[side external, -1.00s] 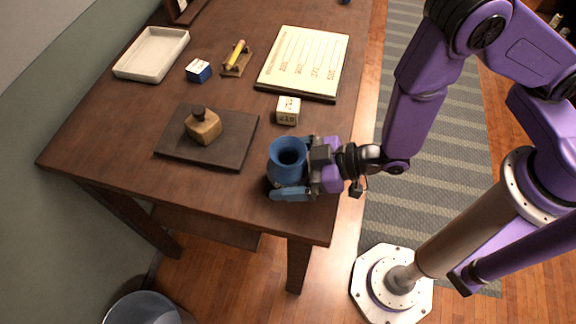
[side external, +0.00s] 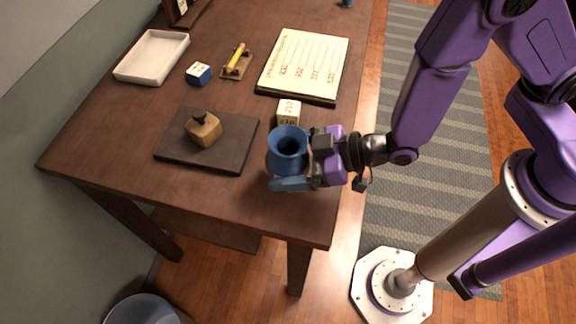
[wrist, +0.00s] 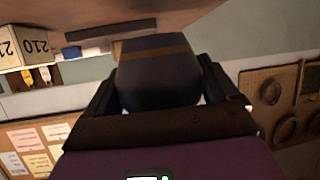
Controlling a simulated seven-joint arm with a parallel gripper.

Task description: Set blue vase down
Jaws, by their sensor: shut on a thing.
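The blue vase (side external: 288,146) has a flared rim and a dark opening that faces up, and it stands close to upright near the table's right edge. My gripper (side external: 292,164) is shut on the vase, coming in level from the right. In the wrist view the vase (wrist: 158,75) shows as a dark rounded body with a brown band, between the two fingers (wrist: 160,95). The vase's base is hidden in the side view, so I cannot tell for sure whether it touches the wooden table (side external: 215,205).
A cream number block (side external: 288,112) stands just behind the vase. A dark board (side external: 225,150) with a wooden stamp-like block (side external: 204,130) lies to the left. A price board (side external: 304,66), a blue block (side external: 198,73) and a white tray (side external: 153,55) are farther back. The front table top is clear.

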